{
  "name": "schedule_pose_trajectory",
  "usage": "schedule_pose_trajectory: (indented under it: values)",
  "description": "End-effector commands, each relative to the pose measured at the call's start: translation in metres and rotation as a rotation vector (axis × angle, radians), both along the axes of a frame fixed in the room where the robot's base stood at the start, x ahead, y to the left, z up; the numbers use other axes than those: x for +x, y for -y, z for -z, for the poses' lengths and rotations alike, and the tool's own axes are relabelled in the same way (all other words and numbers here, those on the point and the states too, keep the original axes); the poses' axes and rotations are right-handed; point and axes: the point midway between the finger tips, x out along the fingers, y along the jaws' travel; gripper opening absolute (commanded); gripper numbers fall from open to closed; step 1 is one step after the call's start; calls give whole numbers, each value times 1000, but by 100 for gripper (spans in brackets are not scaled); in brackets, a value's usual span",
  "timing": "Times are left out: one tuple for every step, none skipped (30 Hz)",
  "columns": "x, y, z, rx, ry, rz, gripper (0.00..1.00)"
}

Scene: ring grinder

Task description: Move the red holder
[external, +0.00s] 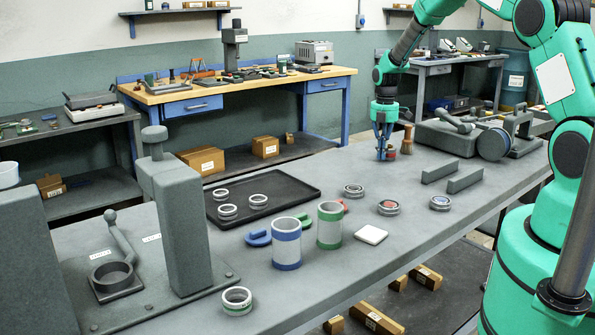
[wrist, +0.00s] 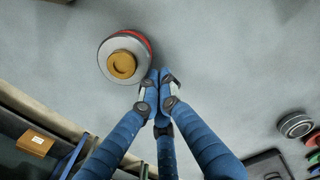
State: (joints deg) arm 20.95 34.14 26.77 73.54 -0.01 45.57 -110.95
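A small red piece, which looks like the red holder (external: 345,206), lies on the grey bench behind the green-banded cylinder, which hides part of it. A bit of red also shows at the right edge of the wrist view (wrist: 312,141). My gripper (external: 384,157) points down at the far part of the bench, well away from that piece. In the wrist view its blue fingers (wrist: 158,82) meet at the tips with nothing visible between them. A round grey piece with a red rim and brass knob (wrist: 123,60) stands beside the fingertips, apparently not gripped.
Blue-banded (external: 286,245) and green-banded (external: 329,228) cylinders stand near a blue holder (external: 258,238) and a green holder (external: 303,222). A black tray (external: 295,183) holds several rings. Grey bars (external: 465,180) lie at right.

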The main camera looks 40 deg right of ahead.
Motion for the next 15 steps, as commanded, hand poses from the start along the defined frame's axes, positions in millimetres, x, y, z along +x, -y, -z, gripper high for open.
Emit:
schedule_pose_trajectory:
  values:
    - [0,-2,0,0,0,-1,0]
    - [0,-4,0,0,0,-1,0]
    - [0,-7,0,0,0,-2,0]
    - [0,-9,0,0,0,-2,0]
    - [0,-12,-1,0,0,-2,0]
    - [0,-15,-1,0,1,-2,0]
    - [0,-19,-1,0,1,-2,0]
    - [1,-23,-1,0,1,-2,0]
    - [1,-29,-1,0,1,-2,0]
    - [0,-33,-1,0,0,-3,0]
    - [0,-38,0,0,0,-3,0]
    - [1,-39,-5,-1,2,-1,0]
    - [1,-38,-12,-1,3,0,0]
    - [1,-38,-18,-1,3,0,0]
    - [1,-38,-25,-1,2,0,0]
